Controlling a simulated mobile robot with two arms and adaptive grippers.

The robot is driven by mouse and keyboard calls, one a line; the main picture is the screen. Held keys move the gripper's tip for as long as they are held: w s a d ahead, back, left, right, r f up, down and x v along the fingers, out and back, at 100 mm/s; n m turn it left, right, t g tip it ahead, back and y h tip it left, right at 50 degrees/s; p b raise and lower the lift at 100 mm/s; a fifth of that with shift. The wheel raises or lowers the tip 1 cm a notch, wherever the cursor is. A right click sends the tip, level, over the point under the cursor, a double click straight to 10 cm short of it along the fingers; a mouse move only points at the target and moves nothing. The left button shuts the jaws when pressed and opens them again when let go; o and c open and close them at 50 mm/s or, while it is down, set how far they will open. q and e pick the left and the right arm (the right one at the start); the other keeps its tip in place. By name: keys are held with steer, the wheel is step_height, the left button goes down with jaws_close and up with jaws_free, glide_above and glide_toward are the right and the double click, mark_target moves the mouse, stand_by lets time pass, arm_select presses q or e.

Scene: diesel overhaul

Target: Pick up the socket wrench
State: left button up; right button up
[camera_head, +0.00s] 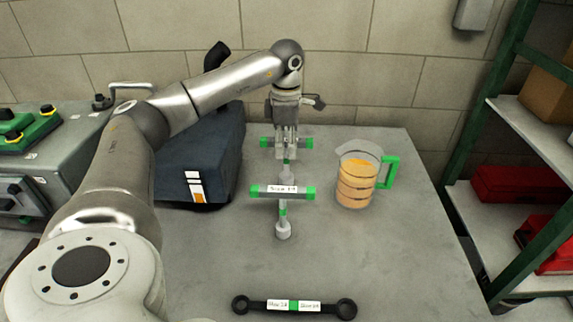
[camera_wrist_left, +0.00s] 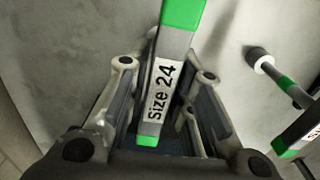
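Two T-shaped socket wrenches with grey bars and green ends show in the head view. The nearer wrench (camera_head: 283,192) has a label that looks like "Size 19". The farther one (camera_head: 268,143) is partly covered by my left gripper (camera_head: 287,154), which points down at it. In the left wrist view, the bar labelled "Size 24" (camera_wrist_left: 163,90) runs between the fingers of my left gripper (camera_wrist_left: 165,75). The fingers are close to it on both sides; whether they press on it I cannot tell. The nearer wrench shows at the right edge (camera_wrist_left: 290,90). My right gripper is not in view.
A measuring jug (camera_head: 357,180) with orange liquid stands right of the wrenches. A double-ended ring spanner (camera_head: 294,306) lies at the front. A dark blue case (camera_head: 200,160) stands left, beside a machine with green controls (camera_head: 30,130). The table's right side is clear.

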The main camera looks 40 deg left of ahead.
arm_select(q)
jaws_close()
step_height(320, 180, up, 10)
steer(key=shift+r, duration=0.1)
stand_by(0.5)
steer(key=shift+c, duration=1)
jaws_free()
steer(key=shift+w, duration=0.1)
jaws_close()
